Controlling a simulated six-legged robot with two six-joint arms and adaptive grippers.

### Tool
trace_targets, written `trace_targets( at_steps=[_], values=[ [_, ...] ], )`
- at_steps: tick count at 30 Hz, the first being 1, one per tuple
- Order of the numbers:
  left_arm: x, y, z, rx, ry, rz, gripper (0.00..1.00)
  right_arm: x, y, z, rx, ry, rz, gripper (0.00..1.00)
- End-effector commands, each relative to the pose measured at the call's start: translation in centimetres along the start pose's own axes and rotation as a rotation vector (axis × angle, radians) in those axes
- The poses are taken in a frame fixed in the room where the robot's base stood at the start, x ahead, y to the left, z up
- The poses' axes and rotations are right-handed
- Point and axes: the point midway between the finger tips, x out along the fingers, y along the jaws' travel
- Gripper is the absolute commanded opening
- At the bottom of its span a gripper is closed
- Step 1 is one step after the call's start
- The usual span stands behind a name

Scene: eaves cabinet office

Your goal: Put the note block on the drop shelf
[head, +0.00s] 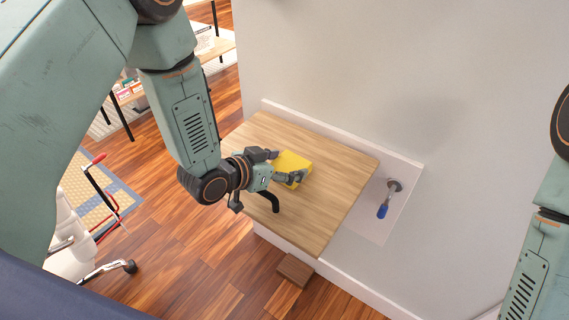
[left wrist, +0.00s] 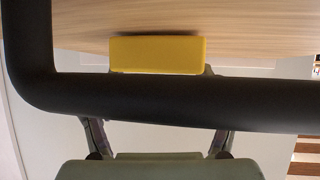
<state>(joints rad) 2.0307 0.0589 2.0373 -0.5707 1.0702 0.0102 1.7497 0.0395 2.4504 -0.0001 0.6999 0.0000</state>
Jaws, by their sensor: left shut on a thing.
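The yellow note block (head: 292,166) is at the drop shelf (head: 322,200), a light wooden board against the wall in the head view. My left gripper (head: 287,168) is shut on the block, with a finger on either side of it. In the left wrist view the block (left wrist: 157,54) lies across the middle, close against the wooden surface (left wrist: 255,40); I cannot tell whether it touches. A black bar of my gripper hides part of the fingers there. My right gripper is out of view; only part of my right arm shows at the right edge.
A small wooden block (head: 295,270) is below the shelf's front edge. A white chair (head: 75,245) stands at the left. The rest of the shelf top is bare.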

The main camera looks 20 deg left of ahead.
Motion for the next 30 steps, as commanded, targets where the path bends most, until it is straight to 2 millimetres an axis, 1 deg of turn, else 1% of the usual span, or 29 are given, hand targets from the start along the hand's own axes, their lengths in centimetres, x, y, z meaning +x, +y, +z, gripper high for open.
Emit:
trace_targets(
  at_steps=[2, 3, 11, 23, 26, 30],
  values=[
    [0.1, 0.0, 0.0, 0.001, 0.001, 0.0, 0.24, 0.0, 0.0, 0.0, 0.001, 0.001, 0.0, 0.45],
    [0.1, 0.0, 0.0, 0.001, 0.0, 0.0, 0.78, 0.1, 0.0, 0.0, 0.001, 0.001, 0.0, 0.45],
    [0.0, 0.0, 0.0, 0.0, 0.0, 0.0, 1.0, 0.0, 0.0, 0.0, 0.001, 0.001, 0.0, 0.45],
    [-0.2, -0.1, -0.1, -0.001, 0.0, -0.001, 1.0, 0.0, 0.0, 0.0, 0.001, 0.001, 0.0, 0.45],
    [-1.3, -0.1, -0.1, -0.002, 0.0, -0.003, 1.0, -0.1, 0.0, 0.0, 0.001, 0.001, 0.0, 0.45],
    [-3.8, -0.2, -0.2, -0.006, 0.002, -0.004, 1.0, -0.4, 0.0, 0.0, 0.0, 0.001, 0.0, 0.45]
  ],
)
